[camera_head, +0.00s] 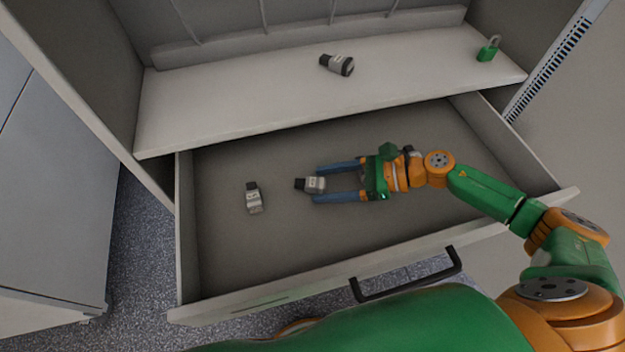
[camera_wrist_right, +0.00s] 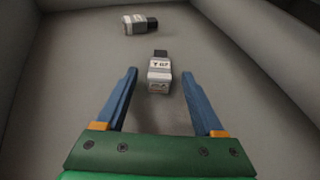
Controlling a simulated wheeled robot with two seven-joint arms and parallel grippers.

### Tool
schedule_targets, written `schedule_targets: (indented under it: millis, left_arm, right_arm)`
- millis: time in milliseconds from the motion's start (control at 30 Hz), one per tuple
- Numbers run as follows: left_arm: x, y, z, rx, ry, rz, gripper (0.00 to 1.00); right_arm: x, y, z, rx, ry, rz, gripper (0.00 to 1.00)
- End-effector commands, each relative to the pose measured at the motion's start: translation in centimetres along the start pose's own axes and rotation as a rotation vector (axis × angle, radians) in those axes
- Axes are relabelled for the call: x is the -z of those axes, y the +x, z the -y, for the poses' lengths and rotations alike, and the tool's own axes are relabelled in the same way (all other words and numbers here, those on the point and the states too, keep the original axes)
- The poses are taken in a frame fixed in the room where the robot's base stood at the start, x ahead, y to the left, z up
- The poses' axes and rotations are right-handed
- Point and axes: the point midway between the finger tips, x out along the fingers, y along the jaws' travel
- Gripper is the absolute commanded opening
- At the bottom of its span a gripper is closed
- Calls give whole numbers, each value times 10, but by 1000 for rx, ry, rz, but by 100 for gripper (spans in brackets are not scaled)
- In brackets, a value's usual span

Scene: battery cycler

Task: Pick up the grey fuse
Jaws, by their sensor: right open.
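A grey fuse (camera_head: 315,184) with a dark end lies in the open drawer. It also shows in the right wrist view (camera_wrist_right: 159,75), lengthwise between the tips of my right gripper (camera_wrist_right: 159,78). My right gripper (camera_head: 318,184) is open, with a blue finger on either side of the fuse and gaps on both sides. A second grey fuse (camera_head: 254,198) with a dark end lies in the drawer to the left, apart from the gripper; it shows beyond the first in the right wrist view (camera_wrist_right: 138,25). My left gripper is not in view.
The drawer (camera_head: 450,238) has raised walls and a black handle (camera_head: 405,277) at its front. On the shelf (camera_head: 220,103) above lie a grey and black part (camera_head: 337,64) and a green padlock (camera_head: 488,49). The drawer floor is otherwise clear.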

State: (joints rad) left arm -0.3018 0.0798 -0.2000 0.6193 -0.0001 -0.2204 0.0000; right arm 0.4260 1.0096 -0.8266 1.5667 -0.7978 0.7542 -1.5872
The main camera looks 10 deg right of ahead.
Motion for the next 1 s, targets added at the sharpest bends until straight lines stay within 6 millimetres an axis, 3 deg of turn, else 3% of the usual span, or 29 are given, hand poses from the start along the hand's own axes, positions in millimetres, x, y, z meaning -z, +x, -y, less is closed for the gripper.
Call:
schedule_targets:
  millis: [100,133,367,400,767,900,1000]
  left_arm:
    - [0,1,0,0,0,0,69]
    - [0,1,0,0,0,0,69]
    - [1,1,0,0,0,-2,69]
    - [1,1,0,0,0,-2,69]
    - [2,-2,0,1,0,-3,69]
    - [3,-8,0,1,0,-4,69]
    - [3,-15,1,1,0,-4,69]
  right_arm:
    - [1,0,0,0,1,0,70]
    - [1,0,0,0,1,0,65]
    - [0,0,0,0,1,1,2]
    - [0,0,0,0,1,1,0]
    - [-7,-4,0,1,1,2,0]
    - [-30,-14,0,1,-3,1,0]
    - [-51,-25,-20,-4,0,-2,0]
